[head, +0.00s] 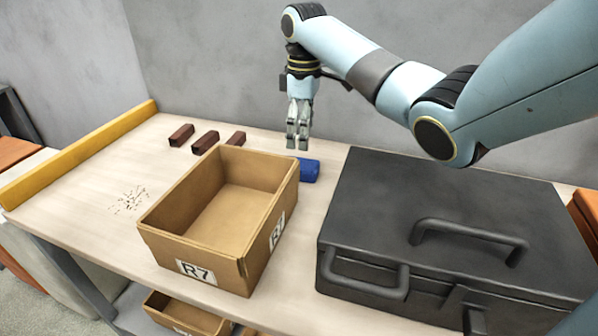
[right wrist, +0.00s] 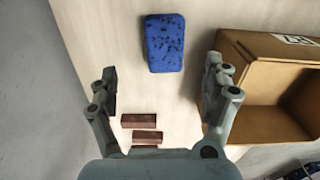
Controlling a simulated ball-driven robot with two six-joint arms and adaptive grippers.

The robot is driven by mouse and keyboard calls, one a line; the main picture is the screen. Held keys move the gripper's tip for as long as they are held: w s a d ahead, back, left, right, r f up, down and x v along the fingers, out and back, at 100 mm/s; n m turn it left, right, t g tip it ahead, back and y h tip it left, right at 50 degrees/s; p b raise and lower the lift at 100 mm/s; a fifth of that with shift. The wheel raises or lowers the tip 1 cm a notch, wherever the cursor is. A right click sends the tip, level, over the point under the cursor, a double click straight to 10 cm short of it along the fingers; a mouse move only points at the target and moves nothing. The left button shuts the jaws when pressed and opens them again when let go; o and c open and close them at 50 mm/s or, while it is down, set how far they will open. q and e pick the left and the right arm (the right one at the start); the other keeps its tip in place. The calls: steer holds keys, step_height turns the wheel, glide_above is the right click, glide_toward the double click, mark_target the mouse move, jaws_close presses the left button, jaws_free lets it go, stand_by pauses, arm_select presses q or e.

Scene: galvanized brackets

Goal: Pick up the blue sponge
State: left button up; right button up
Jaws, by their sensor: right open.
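The blue sponge (head: 308,170) lies on the table between the cardboard box and the black case, partly hidden by the box in the head view. In the right wrist view the blue sponge (right wrist: 165,43) shows whole, with dark specks, ahead of the fingers and roughly between their lines. My right gripper (head: 298,140) hangs above the table with its fingers pointing down, just behind and above the sponge. In the right wrist view my right gripper (right wrist: 162,85) is open, its fingers wide apart with nothing between them. My left gripper is not in view.
An open, empty cardboard box (head: 168,222) marked R7 stands left of the sponge. A large black case (head: 385,195) with handles lies to the right. Several brown blocks (head: 205,142) lie behind the box. A yellow rail (head: 85,155) edges the table's left side.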

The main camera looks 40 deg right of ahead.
steer(key=f, duration=0.6)
steer(key=f+b, duration=0.1)
steer(key=f, duration=0.2)
steer(key=shift+s+a+f, duration=0.1)
steer(key=shift+a, duration=0.3)
steer(key=c, duration=1.2)
steer(key=shift+o, duration=0.2)
step_height(320, 180, up, 10)
steer(key=shift+r+p, duration=0.1)
steer(key=shift+p, duration=0.6)
